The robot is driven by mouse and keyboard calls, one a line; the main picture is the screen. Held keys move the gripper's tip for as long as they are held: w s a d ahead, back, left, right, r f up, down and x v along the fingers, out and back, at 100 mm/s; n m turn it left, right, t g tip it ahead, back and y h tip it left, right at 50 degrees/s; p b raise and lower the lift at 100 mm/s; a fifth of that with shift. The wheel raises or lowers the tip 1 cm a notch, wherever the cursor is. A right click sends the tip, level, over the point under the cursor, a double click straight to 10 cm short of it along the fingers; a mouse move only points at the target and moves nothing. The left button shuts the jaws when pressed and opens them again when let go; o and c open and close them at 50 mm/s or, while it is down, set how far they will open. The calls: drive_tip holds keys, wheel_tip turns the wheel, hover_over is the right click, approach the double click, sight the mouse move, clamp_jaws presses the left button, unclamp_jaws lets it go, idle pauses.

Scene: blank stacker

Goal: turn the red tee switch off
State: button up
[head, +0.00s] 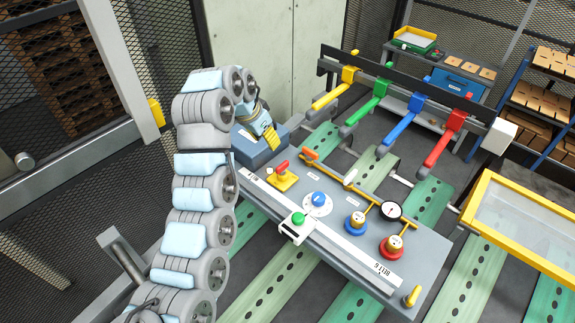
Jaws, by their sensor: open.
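The red tee switch (282,168) sits on a yellow base at the left part of the grey control panel (340,235). Its handle looks raised above the base, and its exact turn angle is too small to read. My gripper (268,138) is up and left of the switch, near a blue-grey box at the panel's far left end. It is apart from the switch in the picture and holds nothing that I can see. The jaws are open, but the fingertips are small and partly hard to make out.
Close to the switch are a blue knob (319,199), a green button (298,219) and an orange lever (311,155). A gauge (391,210) and blue and red round valves stand further right. Coloured levers (398,125) hang from a dark rail behind. A yellow-framed guard (520,220) is at right.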

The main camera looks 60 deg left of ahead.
approach(282, 165)
drive_tip(key=shift+p+x, duration=1.4)
drive_tip(key=shift+x, duration=3.7)
drive_tip(key=shift+a, duration=0.1)
clamp_jaws()
drive_tip(key=shift+f, duration=0.1)
